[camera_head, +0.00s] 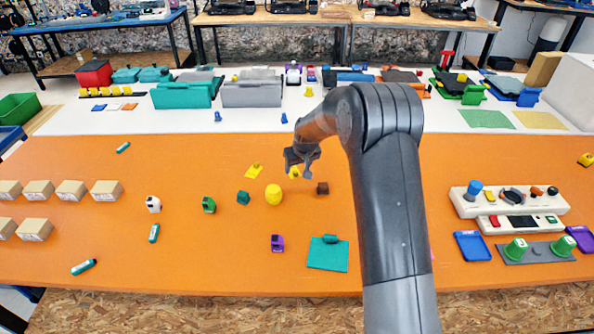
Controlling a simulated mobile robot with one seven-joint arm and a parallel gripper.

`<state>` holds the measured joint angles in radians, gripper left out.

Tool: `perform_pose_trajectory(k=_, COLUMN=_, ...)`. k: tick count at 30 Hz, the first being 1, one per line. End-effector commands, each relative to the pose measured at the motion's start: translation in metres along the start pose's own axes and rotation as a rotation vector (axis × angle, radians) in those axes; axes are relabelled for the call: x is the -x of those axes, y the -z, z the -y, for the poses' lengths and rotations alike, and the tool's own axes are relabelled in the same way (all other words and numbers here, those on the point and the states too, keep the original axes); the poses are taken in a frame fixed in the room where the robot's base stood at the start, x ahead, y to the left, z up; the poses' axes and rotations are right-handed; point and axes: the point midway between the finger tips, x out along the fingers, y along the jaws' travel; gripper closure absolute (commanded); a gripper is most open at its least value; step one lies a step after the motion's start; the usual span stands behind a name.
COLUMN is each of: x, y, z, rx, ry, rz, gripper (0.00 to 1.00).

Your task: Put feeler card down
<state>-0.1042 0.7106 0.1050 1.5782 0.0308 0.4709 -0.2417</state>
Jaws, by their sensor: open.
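My gripper (301,170) is open, pointing down over the middle of the orange table. A small yellow piece (294,173) shows right at its fingers, partly hidden by them; I cannot tell whether it touches them or the table. Another small, flat yellow piece with a raised part (254,170) lies just to the left on the table. A flat teal card with a raised grip (328,254) lies near the front edge. None is clearly marked as the feeler card, so I cannot tell which one it is.
Near the gripper are a yellow cylinder (274,195), a dark brown block (322,188) and a teal block (243,198). A purple piece (277,243) stands nearer. Cardboard boxes (105,191) are at left, a white control panel (509,201) at right. The orange table (190,270) has free room at front left.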

Motion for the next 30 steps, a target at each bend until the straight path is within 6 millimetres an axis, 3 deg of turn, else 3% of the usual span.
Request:
perform_pose_trajectory(k=3, x=0.027, y=0.001, z=-0.001, rx=0.000, ry=-0.001, rz=-0.003, gripper=0.42)
perform_pose_trajectory(k=10, x=0.066, y=0.001, z=0.000, rx=0.000, ry=0.000, rz=-0.002, gripper=0.42)
perform_pose_trajectory(k=23, x=0.094, y=-0.003, z=-0.001, rx=-0.004, ry=-0.005, rz=-0.002, gripper=0.42)
perform_pose_trajectory(k=26, x=0.120, y=-0.009, z=-0.002, rx=-0.013, ry=-0.017, rz=-0.007, gripper=0.42)
perform_pose_trajectory(k=30, x=0.176, y=-0.029, z=-0.005, rx=-0.040, ry=-0.043, rz=-0.016, gripper=0.42)
